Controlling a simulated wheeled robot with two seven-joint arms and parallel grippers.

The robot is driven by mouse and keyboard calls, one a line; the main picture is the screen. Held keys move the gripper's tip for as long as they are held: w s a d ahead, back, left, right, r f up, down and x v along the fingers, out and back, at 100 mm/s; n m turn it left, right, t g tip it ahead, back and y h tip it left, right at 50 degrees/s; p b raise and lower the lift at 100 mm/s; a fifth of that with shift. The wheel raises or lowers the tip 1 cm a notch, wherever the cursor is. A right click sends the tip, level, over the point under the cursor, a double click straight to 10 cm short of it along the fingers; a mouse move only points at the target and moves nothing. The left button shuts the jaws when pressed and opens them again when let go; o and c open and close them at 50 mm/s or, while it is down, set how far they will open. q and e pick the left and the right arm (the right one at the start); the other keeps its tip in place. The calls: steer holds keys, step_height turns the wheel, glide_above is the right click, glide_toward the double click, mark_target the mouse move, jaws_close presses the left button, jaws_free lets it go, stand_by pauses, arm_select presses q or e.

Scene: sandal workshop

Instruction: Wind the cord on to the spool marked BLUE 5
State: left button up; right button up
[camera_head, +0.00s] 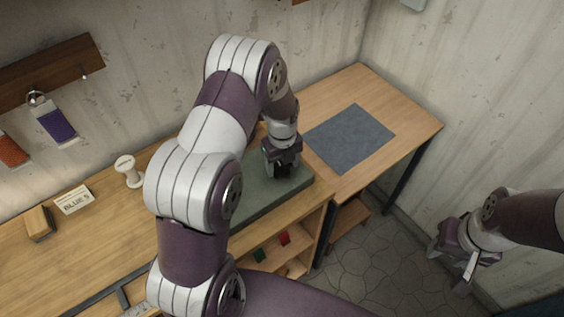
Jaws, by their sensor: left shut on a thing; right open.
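A white spool (129,172) stands on the wooden bench at the left, with no cord visible on it. A card reading BLUE 5 (74,200) lies to its left; I see no marking on the spool itself. My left gripper (281,172) is low over the grey-green mat (268,205), right of the spool. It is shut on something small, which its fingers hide. I cannot make out a cord. My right gripper (452,262) is open and empty, out over the floor at the right.
A wooden block (40,222) sits left of the card. A grey sheet (350,138) lies on the bench's right part. Red (284,238) and green (259,255) pieces are in the shelf below. Purple (57,126) and orange (11,151) items hang at the wall. My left arm hides mid-bench.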

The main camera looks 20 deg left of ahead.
mark_target(283, 167)
arm_select(q)
steer(key=o, duration=1)
steer(key=shift+o, duration=0.2)
step_height(283, 167, up, 13)
steer(key=b, duration=0.3)
steer(key=shift+f, duration=0.1)
